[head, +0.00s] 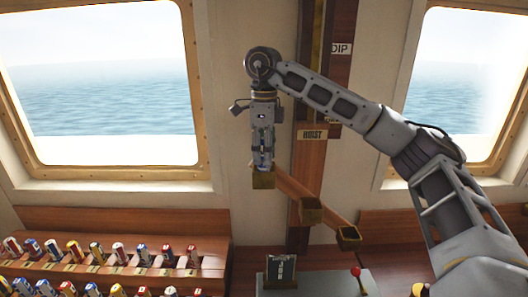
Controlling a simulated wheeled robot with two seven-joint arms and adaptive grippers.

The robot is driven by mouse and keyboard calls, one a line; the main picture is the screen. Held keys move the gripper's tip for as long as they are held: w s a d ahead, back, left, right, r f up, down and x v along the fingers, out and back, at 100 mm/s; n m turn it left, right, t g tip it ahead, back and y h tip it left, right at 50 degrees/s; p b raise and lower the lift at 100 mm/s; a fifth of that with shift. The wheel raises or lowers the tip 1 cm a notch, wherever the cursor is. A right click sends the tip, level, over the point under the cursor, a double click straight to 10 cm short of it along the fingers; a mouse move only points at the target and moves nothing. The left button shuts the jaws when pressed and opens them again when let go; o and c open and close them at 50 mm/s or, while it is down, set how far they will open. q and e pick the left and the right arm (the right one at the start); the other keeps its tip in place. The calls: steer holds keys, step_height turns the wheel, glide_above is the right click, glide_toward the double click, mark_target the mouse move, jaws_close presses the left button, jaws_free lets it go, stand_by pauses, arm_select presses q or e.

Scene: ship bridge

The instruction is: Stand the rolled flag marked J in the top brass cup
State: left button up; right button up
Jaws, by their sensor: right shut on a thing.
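My right gripper (262,162) points straight down and is shut on a slim rolled thing, of which only small pale and bluish parts show between the fingers. I cannot read a letter on it. The top brass cup (263,181) is directly below the fingertips, at the upper left end of a slanted wooden bar. The fingertips overlap its rim in the head view, so I cannot tell whether the rolled thing's lower end is inside the cup. My left gripper is out of view.
Two lower brass cups (311,216) (348,239) look empty. A stepped wooden rack (200,276) holds several rolled flags at lower left. A HOIST plate (312,134) is on the upright board. A small dark display (281,271) and a red-knobbed lever (356,271) stand below.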

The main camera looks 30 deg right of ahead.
stand_by(0.3)
steer(key=o, duration=1.1)
steer(key=shift+r, duration=0.15)
steer(key=shift+r, duration=5.85)
